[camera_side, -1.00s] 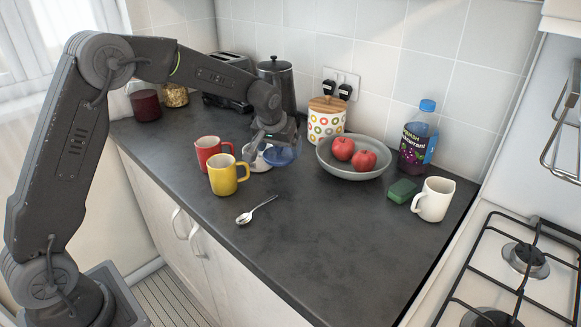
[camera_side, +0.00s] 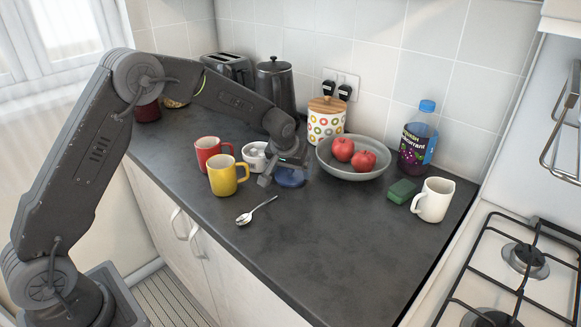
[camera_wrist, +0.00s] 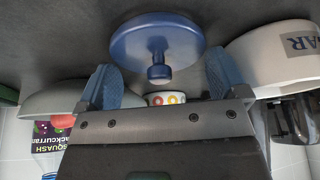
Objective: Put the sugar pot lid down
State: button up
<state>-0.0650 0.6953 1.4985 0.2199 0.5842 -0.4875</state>
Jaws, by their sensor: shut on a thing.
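The blue sugar pot lid (camera_side: 290,178) is a round disc with a small knob. It is at the counter surface, right of the pot; I cannot tell whether it touches the counter. My gripper (camera_side: 278,177) is low over the counter, shut on the lid. In the wrist view the lid (camera_wrist: 150,42) spans between the two blue-grey fingers of my gripper (camera_wrist: 163,80), knob pointing back toward the gripper. The white sugar pot (camera_side: 253,156) stands open to the left; its lettered side also shows in the wrist view (camera_wrist: 270,55).
A yellow mug (camera_side: 225,178) and a red mug (camera_side: 205,150) stand left of the pot. A spoon (camera_side: 255,210) lies in front. A grey bowl (camera_side: 350,173) of apples is close on the right, a patterned canister (camera_side: 325,125) behind. The front-middle counter is clear.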

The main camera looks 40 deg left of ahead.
jog(key=o, duration=0.6)
jog(key=v, duration=1.3)
jog(key=s+d+r+m, duration=0.2)
jog(key=s+r, duration=0.5)
jog(key=s, duration=1.2)
jog(key=s+d+f+m+t+h, duration=0.1)
jog(key=s, duration=0.5)
jog(key=s+d+m, duration=0.1)
jog(key=s, duration=0.5)
jog(key=shift+s+f+t+h, duration=0.15)
jog(key=shift+f+t+h, duration=0.1)
jog(key=shift+t+h, duration=0.05)
